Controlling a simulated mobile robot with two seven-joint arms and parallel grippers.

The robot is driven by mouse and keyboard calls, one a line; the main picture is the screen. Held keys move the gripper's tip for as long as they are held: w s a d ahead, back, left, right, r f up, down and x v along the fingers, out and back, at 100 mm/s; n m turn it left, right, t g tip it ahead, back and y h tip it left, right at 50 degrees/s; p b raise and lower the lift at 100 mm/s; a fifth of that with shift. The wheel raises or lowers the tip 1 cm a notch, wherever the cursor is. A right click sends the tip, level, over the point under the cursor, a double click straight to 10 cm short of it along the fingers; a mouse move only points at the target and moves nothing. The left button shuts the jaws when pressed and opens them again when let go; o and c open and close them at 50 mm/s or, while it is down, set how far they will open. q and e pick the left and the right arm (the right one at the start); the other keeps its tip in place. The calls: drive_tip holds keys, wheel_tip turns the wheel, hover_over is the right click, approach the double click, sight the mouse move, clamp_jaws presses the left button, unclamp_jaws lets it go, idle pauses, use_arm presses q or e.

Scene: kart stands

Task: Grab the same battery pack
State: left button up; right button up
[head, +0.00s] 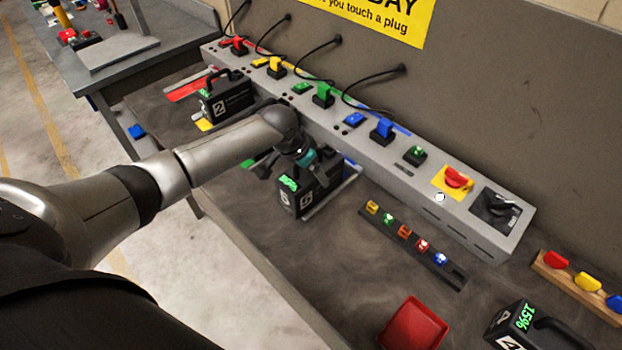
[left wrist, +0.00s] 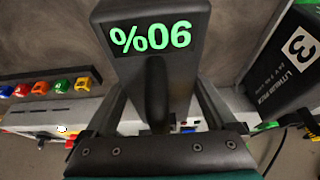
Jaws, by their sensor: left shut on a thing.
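A black battery pack (head: 318,192) with a green readout stands at the bench's front in the head view, below the grey socket strip. In the left wrist view the same battery pack (left wrist: 155,78) fills the middle, its readout upside down and seeming to read 90%. My left gripper (head: 304,158) is above it, shut on its handle (left wrist: 157,95). The gripper and arm hide part of its top. My right gripper is not in view.
Battery pack 2 (head: 228,97) stands at the far left, and battery pack 3 (left wrist: 285,70) is beside the held pack. Battery pack 4 (head: 535,328), reading 15%, lies front right.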

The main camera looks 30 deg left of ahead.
use_arm(q)
clamp_jaws()
drive_tip(key=shift+w+r, duration=0.2)
drive_tip(key=shift+r, duration=0.1)
